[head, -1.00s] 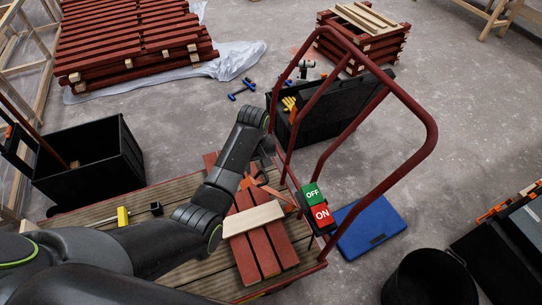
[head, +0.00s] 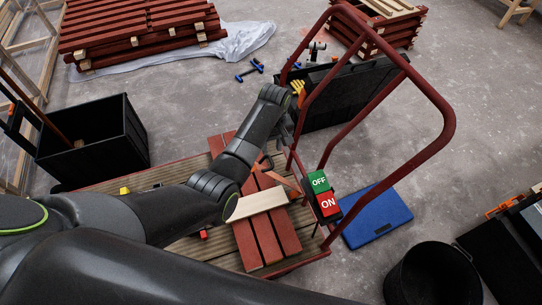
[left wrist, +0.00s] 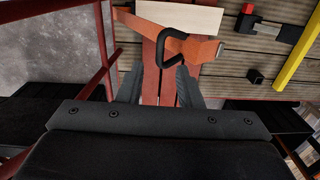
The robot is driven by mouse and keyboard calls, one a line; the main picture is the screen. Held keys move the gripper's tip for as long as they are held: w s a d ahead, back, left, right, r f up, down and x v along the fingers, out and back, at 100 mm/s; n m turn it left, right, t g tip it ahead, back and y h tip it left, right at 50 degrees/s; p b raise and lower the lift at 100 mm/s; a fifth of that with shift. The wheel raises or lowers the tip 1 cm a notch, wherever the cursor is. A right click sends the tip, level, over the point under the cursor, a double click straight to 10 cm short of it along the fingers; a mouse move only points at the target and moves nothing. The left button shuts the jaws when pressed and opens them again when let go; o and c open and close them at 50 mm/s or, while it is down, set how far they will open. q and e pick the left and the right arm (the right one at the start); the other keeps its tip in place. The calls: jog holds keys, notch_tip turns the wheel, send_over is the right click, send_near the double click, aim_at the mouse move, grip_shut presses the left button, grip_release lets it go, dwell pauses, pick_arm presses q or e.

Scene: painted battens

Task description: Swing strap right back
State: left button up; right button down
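An orange-brown strap (head: 285,181) lies slantwise above the painted boards beside the cart's red handle frame. My right gripper is not in view.
The red handle frame (head: 447,108) with the OFF/ON box (head: 323,193) stands just right of my gripper. A black bin (head: 92,140) is at left, an open black case (head: 345,88) behind the frame. A blue pad (head: 376,216) and black bucket (head: 432,276) are at right.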

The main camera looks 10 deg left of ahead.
aim_at(271, 159)
pick_arm(q)
notch_tip(271, 159, down, 4)
jog(key=shift+f+b, duration=0.2)
jog(key=shift+b, duration=0.2)
jog(key=shift+a+f, duration=0.1)
jog(key=shift+f, duration=0.4)
grip_shut()
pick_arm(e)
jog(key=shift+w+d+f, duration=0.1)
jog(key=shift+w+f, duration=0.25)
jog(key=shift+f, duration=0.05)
